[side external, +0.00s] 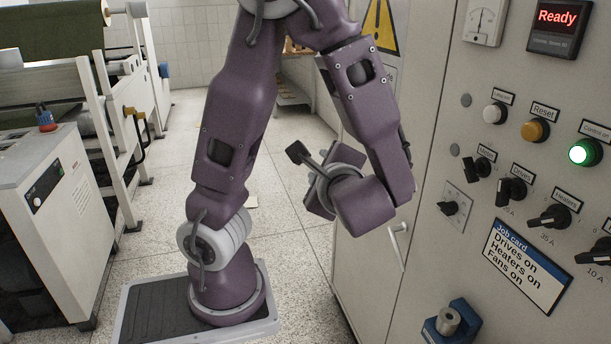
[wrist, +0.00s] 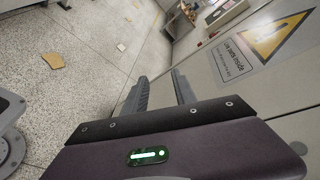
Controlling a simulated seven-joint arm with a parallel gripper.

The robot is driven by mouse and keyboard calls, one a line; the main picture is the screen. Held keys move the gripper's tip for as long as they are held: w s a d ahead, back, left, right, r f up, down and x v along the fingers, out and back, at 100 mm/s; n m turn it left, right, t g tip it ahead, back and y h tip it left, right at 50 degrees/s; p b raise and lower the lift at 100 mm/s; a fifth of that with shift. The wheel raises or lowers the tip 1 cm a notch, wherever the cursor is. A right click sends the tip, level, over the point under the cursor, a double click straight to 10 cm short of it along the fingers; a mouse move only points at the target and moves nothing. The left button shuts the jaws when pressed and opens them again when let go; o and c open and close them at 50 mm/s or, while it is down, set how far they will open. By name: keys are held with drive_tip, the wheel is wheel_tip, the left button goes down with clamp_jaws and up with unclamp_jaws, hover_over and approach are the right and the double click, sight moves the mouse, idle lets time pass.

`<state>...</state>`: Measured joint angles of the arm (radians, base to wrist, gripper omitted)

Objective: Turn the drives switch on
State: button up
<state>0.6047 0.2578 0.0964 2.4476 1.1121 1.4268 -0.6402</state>
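The drives switch (side external: 512,191) is a black rotary knob on the grey control panel, under a small label reading Drives. It sits between the mains switch (side external: 477,169) and the heaters switch (side external: 556,216). I cannot tell its setting for certain. My gripper (side external: 306,160) is well to the left of the panel switches, apart from them and turned away from them. In the wrist view my gripper (wrist: 160,84) has its two fingers apart with nothing between them. The drives switch is not in the wrist view.
A job card (side external: 524,265) reads Drives on, Heaters on, Fans on. A green lamp (side external: 585,153) is lit, and a display (side external: 557,17) reads Ready. A cabinet handle (side external: 399,240) sticks out. The space before the switches is clear.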

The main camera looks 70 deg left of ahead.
drive_tip(key=s+g+h, duration=0.1)
drive_tip(key=s+f+n, duration=0.1)
drive_tip(key=s, duration=0.1)
drive_tip(key=shift+s+d+f+n+g+h, duration=0.1)
drive_tip(key=shift+f+n+g+h, duration=0.05)
drive_tip(key=shift+n+g+h, duration=0.2)
